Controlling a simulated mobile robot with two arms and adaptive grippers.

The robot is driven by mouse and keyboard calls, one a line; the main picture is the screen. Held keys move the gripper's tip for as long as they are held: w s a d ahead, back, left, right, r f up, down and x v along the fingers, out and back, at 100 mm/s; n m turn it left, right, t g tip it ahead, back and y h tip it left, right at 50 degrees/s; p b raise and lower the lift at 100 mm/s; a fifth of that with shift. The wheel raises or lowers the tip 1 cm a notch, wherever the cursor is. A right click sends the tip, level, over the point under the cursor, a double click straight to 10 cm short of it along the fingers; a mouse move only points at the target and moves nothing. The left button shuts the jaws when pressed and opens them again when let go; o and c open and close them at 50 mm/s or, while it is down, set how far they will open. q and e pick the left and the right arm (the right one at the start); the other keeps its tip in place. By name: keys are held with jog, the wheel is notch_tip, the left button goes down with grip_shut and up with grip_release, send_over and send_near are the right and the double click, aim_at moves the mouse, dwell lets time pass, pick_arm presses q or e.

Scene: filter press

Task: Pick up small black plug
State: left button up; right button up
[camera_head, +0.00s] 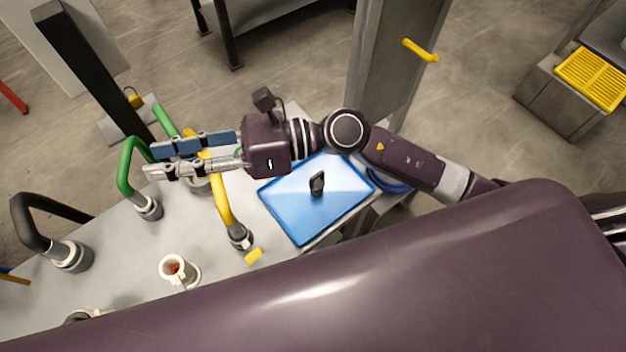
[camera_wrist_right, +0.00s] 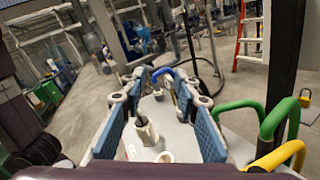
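The small black plug (camera_head: 317,183) stands on a blue tray or mat (camera_head: 290,212) at the table's right end in the head view. My right gripper (camera_head: 152,161) is up and to the left of it, pointing left over the green and yellow hoses, away from the plug. In the right wrist view, its two blue-padded fingers (camera_wrist_right: 152,88) are spread apart with no object held between them. A grey fitting with a dark top (camera_wrist_right: 143,128) shows beyond the fingers. The plug does not show in the wrist view. My left gripper is not in view.
Green (camera_head: 124,165), yellow (camera_head: 219,192) and black (camera_head: 28,222) bent hoses rise from the grey table (camera_head: 120,250). A white fitting (camera_head: 173,268) stands at the front. A metal post (camera_head: 395,60) rises behind the tray.

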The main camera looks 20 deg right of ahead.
notch_tip(320, 180, down, 6)
jog(key=s+d+n+g+h, duration=0.1)
jog(key=s+n+g+h, duration=0.1)
jog(key=n+h, duration=0.15)
jog(key=n+t+h, duration=0.1)
jog(key=n+h, duration=0.7)
jog(key=h, duration=0.6)
send_over(314, 178)
jog(key=s+d, duration=0.1)
notch_tip(314, 178, down, 17)
jog(key=shift+t+y, duration=0.25)
jog(key=shift+t, duration=0.05)
jog(key=f+p, duration=0.2)
jog(key=f, duration=0.1)
jog(key=a+f+p, duration=0.1)
jog(key=f, duration=0.1)
jog(key=shift+w, duration=0.35)
jog(key=shift+w+f, duration=0.1)
jog(key=shift+f, duration=0.35)
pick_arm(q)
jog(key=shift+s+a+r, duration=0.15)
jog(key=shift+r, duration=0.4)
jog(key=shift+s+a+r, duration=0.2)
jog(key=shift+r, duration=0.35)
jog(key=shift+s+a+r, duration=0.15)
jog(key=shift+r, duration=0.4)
pick_arm(e)
grip_shut()
